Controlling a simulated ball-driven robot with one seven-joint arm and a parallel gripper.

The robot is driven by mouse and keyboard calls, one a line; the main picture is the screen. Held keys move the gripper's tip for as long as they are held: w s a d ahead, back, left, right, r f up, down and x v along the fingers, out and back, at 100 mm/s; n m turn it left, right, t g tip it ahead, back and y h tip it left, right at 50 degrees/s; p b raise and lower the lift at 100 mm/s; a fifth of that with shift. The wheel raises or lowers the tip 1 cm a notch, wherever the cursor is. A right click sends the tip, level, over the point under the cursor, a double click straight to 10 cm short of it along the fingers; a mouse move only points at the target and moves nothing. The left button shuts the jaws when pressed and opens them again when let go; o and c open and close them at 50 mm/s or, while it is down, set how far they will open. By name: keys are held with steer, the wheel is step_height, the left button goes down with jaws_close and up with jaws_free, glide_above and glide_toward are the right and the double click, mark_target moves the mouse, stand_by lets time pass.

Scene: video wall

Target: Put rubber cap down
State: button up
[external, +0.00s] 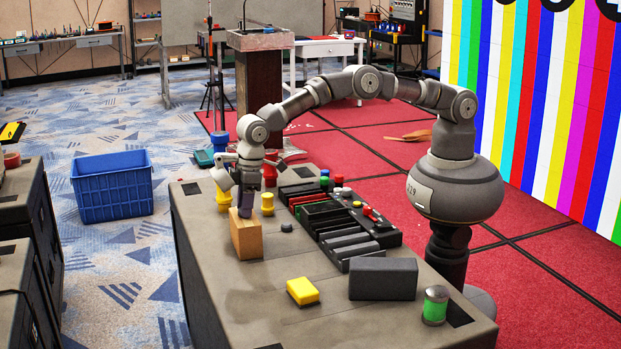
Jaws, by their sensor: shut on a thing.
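My gripper (246,208) points down just above a tan wooden block (247,243) near the left edge of the grey case-like table. It is shut on a small dark thing, mostly hidden by the fingers; I cannot tell for sure that this is the rubber cap. Whether the held thing touches the block's top is also unclear. A small dark grey round piece (287,227) lies on the table to the right of the block, apart from the gripper.
A black rack with coloured knobs (340,222) lies to the right. A yellow sponge-like block (303,291), a dark box (383,278) and a green jar (435,305) are nearer the front. The table's front left is clear. A blue crate (112,186) stands on the floor.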

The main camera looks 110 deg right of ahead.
steer(key=shift+f, duration=0.2)
steer(key=o, duration=1)
steer(key=shift+r, duration=0.15)
